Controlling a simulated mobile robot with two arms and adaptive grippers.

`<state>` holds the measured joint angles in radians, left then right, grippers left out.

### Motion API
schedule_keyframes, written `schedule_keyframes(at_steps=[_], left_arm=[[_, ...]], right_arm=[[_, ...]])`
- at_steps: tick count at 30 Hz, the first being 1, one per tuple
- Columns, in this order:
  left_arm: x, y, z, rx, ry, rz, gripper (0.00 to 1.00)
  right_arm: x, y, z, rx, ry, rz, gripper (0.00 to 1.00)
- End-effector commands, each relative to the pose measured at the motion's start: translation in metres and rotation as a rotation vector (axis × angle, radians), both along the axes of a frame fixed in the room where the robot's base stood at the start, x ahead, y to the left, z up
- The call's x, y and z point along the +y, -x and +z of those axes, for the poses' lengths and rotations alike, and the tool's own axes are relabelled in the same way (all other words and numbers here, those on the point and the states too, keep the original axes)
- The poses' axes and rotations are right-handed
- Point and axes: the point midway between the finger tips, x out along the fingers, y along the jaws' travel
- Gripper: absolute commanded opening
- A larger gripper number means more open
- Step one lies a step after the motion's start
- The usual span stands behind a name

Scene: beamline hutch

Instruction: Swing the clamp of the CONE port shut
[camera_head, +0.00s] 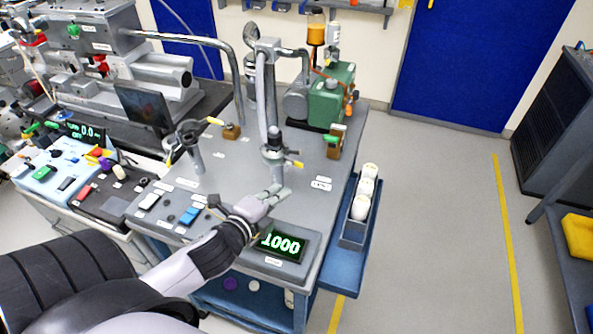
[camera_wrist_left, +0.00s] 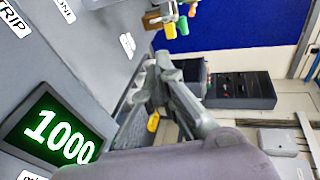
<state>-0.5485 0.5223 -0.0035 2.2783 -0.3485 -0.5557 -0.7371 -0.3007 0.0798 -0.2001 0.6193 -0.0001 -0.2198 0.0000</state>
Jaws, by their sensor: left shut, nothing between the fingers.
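Two upright metal ports with clamps stand on the grey bench top. The left port (camera_head: 192,155) has an arm with a yellow tip. The middle port (camera_head: 272,148) sits under a tall metal pipe and has a yellow-tipped lever (camera_head: 294,163) pointing right. The labels are too small to read, so I cannot tell which is the CONE port. My left gripper (camera_head: 277,192) is shut and empty, in front of the middle port in the picture and apart from its lever. Its fingers (camera_wrist_left: 152,84) also show in the left wrist view. My right gripper is out of view.
A display reading 1000 (camera_head: 283,245) sits at the bench's front edge; it also shows in the wrist view (camera_wrist_left: 52,137). A green pump (camera_head: 330,95) stands at the back. White containers (camera_head: 360,208) stand in a side tray.

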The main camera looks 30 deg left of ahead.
Motion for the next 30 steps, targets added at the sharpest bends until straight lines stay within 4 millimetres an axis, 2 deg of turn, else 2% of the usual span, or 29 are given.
schedule_keyframes(at_steps=[1,6,12,18,30], left_arm=[[0.001,-0.012,0.001,-0.004,-0.001,0.001,0.00],[0.003,-0.044,-0.010,-0.002,0.000,0.001,0.00],[0.005,-0.073,-0.011,-0.001,0.000,0.001,0.00],[0.005,-0.085,-0.014,0.000,0.001,-0.001,0.00],[0.005,-0.087,-0.014,0.000,0.002,0.007,0.00]], right_arm=[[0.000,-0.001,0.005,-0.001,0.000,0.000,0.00],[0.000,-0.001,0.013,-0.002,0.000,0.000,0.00],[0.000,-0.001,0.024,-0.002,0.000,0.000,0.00],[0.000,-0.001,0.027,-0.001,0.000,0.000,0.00],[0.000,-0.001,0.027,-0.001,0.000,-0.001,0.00]])
